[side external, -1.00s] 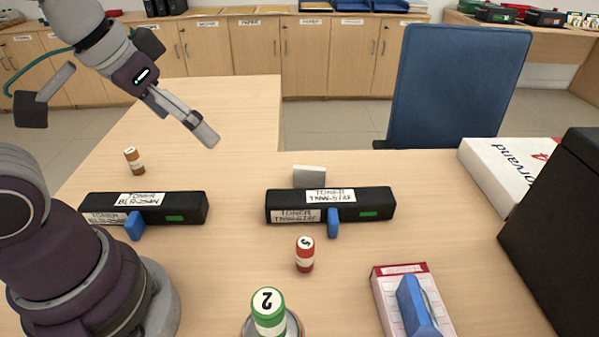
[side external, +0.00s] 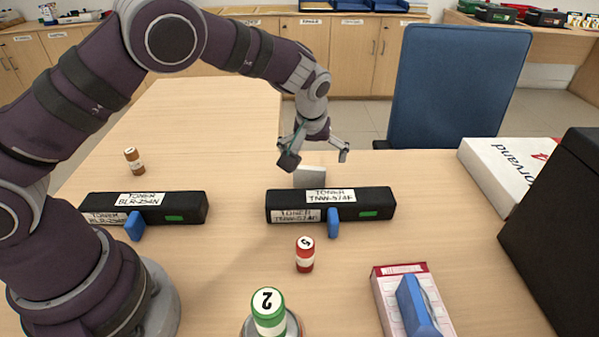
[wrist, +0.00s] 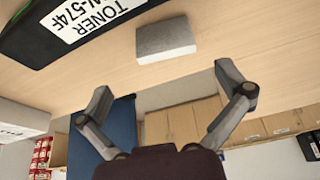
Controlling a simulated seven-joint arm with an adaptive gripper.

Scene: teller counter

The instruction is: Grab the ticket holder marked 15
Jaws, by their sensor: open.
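No number 15 is legible in any view. A small grey block (side external: 309,177), possibly the ticket holder, stands on the desk behind the right black toner box (side external: 378,203); any marking on it is out of sight. In the wrist view the grey block (wrist: 166,40) shows a plain face beyond the fingertips, near the toner box (wrist: 60,35). My gripper (side external: 316,158) is open and empty above and close to the block; in the wrist view my gripper (wrist: 165,90) has its two fingers spread wide, with nothing between them.
Another toner box (side external: 185,208) lies left. A blue chair (side external: 455,85) stands behind; a white box (side external: 500,165) is right.

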